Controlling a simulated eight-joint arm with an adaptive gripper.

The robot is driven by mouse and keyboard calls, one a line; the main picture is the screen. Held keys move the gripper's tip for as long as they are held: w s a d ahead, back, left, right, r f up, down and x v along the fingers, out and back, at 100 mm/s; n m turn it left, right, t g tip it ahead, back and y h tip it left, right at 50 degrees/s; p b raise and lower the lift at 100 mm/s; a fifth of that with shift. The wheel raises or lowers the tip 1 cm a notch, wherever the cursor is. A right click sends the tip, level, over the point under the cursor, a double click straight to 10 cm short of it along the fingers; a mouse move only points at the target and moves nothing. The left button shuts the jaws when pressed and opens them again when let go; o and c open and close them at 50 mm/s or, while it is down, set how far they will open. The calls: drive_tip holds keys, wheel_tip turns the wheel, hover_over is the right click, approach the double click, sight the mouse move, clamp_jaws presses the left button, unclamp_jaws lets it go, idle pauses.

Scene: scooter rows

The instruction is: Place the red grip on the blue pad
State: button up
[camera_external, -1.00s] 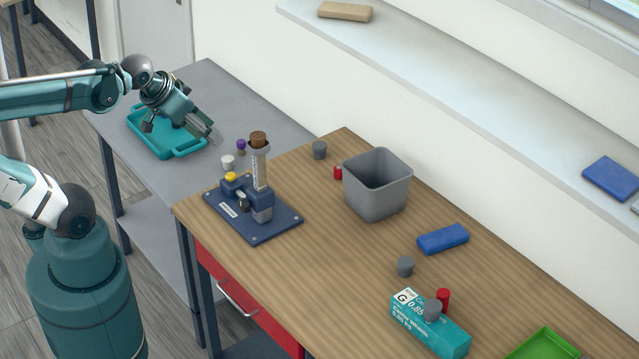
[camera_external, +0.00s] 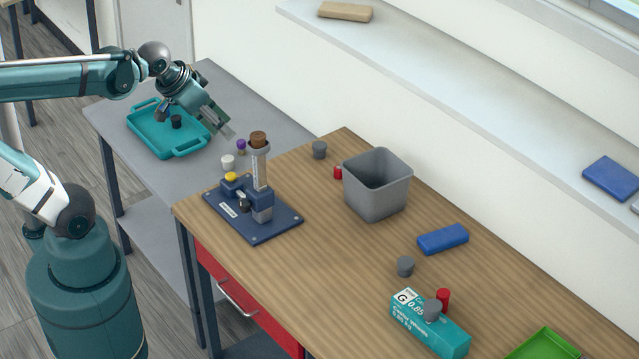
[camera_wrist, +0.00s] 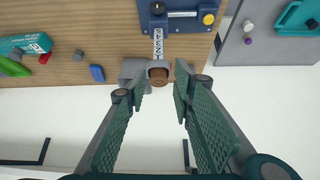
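Two small red pieces could be the red grip; I cannot tell which. One red cylinder (camera_external: 443,298) stands by the teal-and-white box and shows in the wrist view (camera_wrist: 44,58). Another red piece (camera_external: 338,172) sits beside the grey bin, partly hidden. A blue block (camera_external: 442,239), likely the blue pad, lies on the wooden table; it also shows in the wrist view (camera_wrist: 97,72). A second flat blue block (camera_external: 611,179) lies on the shelf. My gripper (camera_external: 196,124) is open and empty above the grey table, far from these; its fingers (camera_wrist: 158,100) show spread.
A blue fixture (camera_external: 275,226) with an upright tube holding a brown plug (camera_external: 258,138) stands at the wooden table's left. A grey bin (camera_external: 377,205) stands behind it. A teal tray (camera_external: 183,150) lies on the grey table. A green tray (camera_external: 545,345) is front right.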

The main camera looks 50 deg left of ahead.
drive_tip(key=w+d+r+m+g, duration=0.2)
drive_tip(key=w+d+m, duration=0.1)
drive_tip(key=w+d, duration=0.85)
drive_tip(key=m+g, duration=0.5)
drive_tip(key=m, duration=0.3)
hover_over(444, 293)
drive_tip(key=f, duration=2.5)
drive_tip(key=shift+w+a+f+p, duration=0.1)
drive_tip(key=shift+a+p, duration=0.15)
drive_tip(key=shift+p, duration=0.1)
drive_tip(key=shift+d+f, duration=0.3)
drive_tip(key=shift+f, duration=1.25)
